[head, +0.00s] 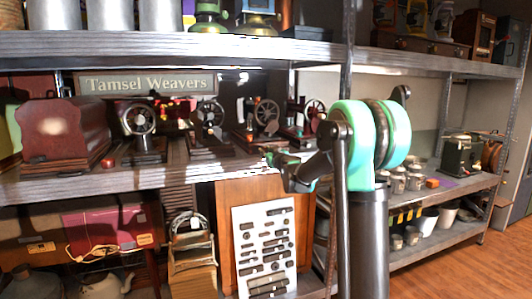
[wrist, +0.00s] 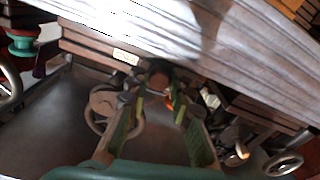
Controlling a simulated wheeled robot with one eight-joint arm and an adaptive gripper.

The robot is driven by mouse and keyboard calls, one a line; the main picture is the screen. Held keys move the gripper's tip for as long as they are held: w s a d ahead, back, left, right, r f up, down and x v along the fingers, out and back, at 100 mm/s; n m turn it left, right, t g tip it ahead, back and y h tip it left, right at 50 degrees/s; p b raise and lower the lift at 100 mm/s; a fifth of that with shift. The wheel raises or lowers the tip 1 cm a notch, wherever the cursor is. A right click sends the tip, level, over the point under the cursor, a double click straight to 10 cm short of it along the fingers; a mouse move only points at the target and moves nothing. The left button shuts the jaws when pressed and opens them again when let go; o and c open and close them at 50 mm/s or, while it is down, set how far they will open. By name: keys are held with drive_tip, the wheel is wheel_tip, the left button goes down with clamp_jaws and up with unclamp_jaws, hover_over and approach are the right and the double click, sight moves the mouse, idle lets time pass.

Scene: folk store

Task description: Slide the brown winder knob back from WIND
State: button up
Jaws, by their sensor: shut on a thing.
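In the wrist view, my gripper (wrist: 160,102) reaches toward a wooden-sided machine with its two green-padded fingers. A small dark brown knob (wrist: 159,77) sits at the fingertips, and the gripper is shut on it. A small pale label plate (wrist: 126,57) is on the wood strip to the left of the knob; its lettering is too small to read. In the head view, my gripper (head: 283,163) is at the front edge of the middle shelf, by the machines, and the knob cannot be made out there.
Several old sewing machines with handwheels (head: 138,119) stand along the middle shelf (head: 130,182). A wooden case (head: 62,135) is at the left. A steel shelf post (head: 345,70) stands close beside my arm. Open floor (head: 440,268) shows at the right.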

clamp_jaws()
drive_tip(key=shift+s+a, duration=0.3)
drive_tip(key=shift+a, duration=0.6)
drive_tip(key=shift+s+a, duration=0.3)
drive_tip(key=shift+a, duration=0.6)
drive_tip(key=o, duration=0.9)
unclamp_jaws()
drive_tip(key=shift+a, duration=0.1)
drive_tip(key=shift+o, duration=0.2)
drive_tip(key=v, duration=1.2)
drive_tip(key=shift+s, duration=0.1)
